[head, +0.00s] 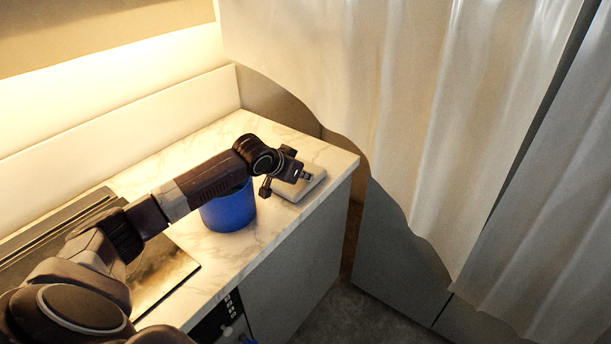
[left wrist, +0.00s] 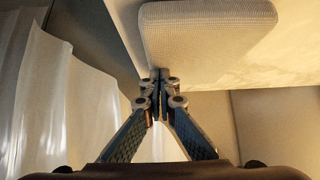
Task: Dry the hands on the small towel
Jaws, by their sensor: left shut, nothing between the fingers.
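The small towel (head: 312,180) is a folded, pale, flat pad on the marble counter near its right end. In the left wrist view the towel (left wrist: 210,40) shows a woven texture and rounded corners. My left gripper (head: 304,176) is over the towel in the head view, hiding part of it. In the left wrist view my left gripper (left wrist: 158,78) is shut and empty, its tips at the towel's near edge. I cannot tell whether they touch it. My right gripper is not in view.
A blue pot (head: 229,210) stands on the marble counter (head: 211,267), partly behind my left arm. A dark cooktop (head: 165,268) lies at the left. A pale curtain (head: 400,90) hangs at the right. The counter behind the towel is clear.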

